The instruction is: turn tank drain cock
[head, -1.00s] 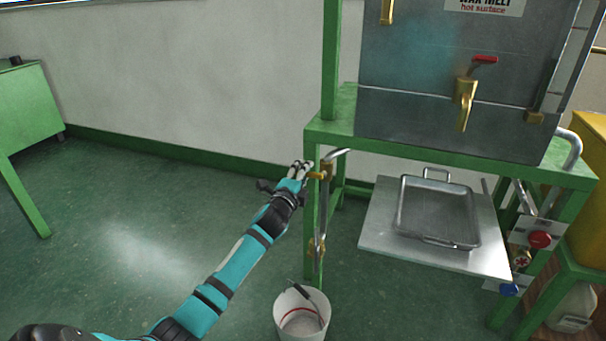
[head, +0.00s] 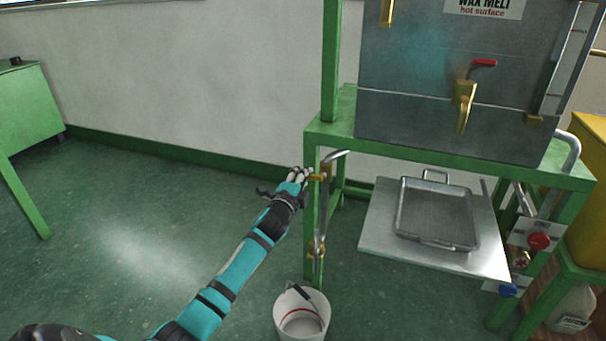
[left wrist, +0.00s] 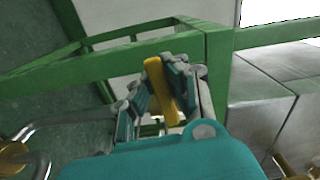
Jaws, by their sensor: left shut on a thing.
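The drain cock's yellow lever (head: 318,178) sits on the bent metal pipe (head: 340,157) beside the stand's left front leg. My left gripper (head: 302,175) is at this lever. In the left wrist view the yellow lever (left wrist: 160,88) stands between the two fingers of my left gripper (left wrist: 162,85), which is shut on it. The cock's body is mostly hidden in the wrist view. The grey tank (head: 420,75) stands on top of the green stand. My right gripper is not in view.
A brass tap (head: 464,98) with a red handle is on the tank front. A white bucket (head: 288,325) stands below the pipe. A metal tray (head: 438,213) lies on a shelf (head: 378,232) to the right. The floor at left is clear.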

